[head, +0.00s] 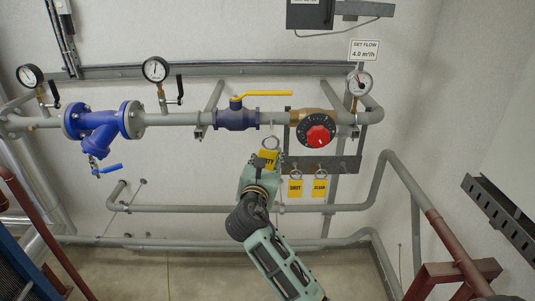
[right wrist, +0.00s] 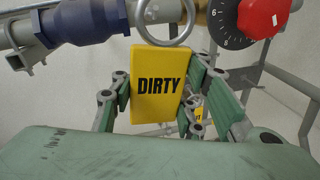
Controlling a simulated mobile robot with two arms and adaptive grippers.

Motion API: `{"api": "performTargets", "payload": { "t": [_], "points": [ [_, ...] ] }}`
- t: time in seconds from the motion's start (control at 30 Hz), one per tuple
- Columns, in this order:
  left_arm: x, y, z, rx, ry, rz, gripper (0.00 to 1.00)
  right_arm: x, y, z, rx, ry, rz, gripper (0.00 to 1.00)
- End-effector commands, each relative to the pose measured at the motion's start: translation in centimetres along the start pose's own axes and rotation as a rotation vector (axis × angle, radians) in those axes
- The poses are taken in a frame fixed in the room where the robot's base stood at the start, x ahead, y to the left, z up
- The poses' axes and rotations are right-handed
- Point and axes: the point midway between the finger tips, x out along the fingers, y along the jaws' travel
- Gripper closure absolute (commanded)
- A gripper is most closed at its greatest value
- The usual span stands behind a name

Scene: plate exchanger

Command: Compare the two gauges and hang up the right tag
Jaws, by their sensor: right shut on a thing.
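Two round white gauges stand on the grey pipe, the left gauge (head: 30,75) and the middle gauge (head: 156,69), either side of a blue strainer (head: 101,124). Their needles are too small to read surely. My right gripper (head: 268,163) is shut on a yellow tag reading DIRTY (right wrist: 158,86), held upright below the pipe. The tag's metal ring (right wrist: 165,22) points up near the pipe; I cannot tell if it touches anything. Two more yellow tags, a left one (head: 295,188) and a right one (head: 320,188), hang from a dark rail (head: 345,164). My left gripper is not in view.
A blue valve (head: 237,118) with a yellow lever (head: 262,95) sits above my gripper. A red dial (head: 318,136) is close at its right. A third gauge (head: 360,83) stands under a SET FLOW sign (head: 364,50). Lower pipes run behind my arm.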

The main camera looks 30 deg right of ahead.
Motion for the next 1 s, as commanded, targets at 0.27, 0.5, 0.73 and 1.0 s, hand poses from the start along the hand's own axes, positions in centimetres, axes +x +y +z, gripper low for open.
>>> {"api": "performTargets", "payload": {
  "t": [0.27, 0.5, 0.73, 1.0],
  "points": [
    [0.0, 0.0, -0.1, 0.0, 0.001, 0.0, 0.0, 1.1, 0.2, 0.1, 0.001, -0.001, -0.004, 1.0],
    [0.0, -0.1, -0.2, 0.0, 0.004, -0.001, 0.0, 2.6, 0.4, 0.0, 0.001, -0.002, -0.004, 1.0],
    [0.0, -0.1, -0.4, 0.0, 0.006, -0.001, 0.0, 3.9, 0.7, -0.2, 0.0, -0.002, -0.002, 1.0],
    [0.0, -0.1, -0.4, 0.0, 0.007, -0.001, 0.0, 5.5, 1.0, -0.3, 0.001, -0.002, -0.002, 1.0]
  ]
}}
